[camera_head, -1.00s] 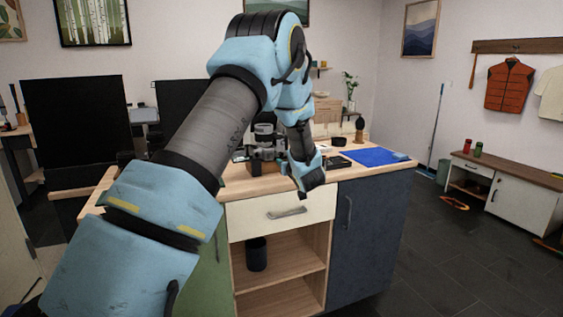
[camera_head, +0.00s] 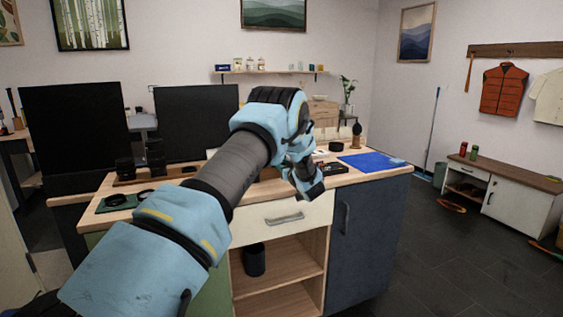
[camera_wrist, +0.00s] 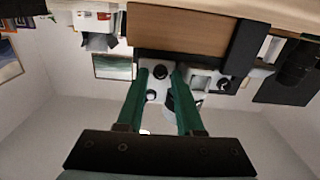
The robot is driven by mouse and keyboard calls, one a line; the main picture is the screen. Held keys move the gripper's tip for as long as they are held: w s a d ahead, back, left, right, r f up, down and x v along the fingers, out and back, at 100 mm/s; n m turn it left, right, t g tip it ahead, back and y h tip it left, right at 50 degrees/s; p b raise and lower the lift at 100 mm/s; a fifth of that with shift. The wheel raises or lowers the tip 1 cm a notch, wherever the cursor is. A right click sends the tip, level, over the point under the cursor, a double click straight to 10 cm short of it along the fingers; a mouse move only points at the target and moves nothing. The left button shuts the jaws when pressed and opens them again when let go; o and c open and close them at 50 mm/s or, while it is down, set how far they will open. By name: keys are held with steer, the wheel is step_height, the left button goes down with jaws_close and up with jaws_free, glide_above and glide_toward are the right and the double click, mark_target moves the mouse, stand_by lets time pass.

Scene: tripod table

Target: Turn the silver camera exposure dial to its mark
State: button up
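My gripper (camera_head: 309,187) hangs over the front edge of the wooden table (camera_head: 105,220) in the head view. In the wrist view its green fingers (camera_wrist: 161,75) are apart. The wrist picture is upside down. A silver-grey body with dark round parts, seemingly the silver camera (camera_wrist: 199,82), shows between and beside the fingertips. I cannot tell which part is the dial, see its mark, or tell whether a finger touches it. In the head view my arm hides the camera.
A blue mat (camera_head: 372,161) lies at the table's right, with a dark upright item (camera_head: 357,133) behind it. Dark lenses (camera_head: 125,168) and a green mat (camera_head: 117,201) are at the left. Black screens (camera_head: 75,118) stand behind. The floor (camera_head: 440,240) at right is mostly clear.

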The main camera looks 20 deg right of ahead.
steer(key=shift+w, duration=0.35)
steer(key=shift+a, duration=0.1)
steer(key=shift+c, duration=0.4)
jaws_close()
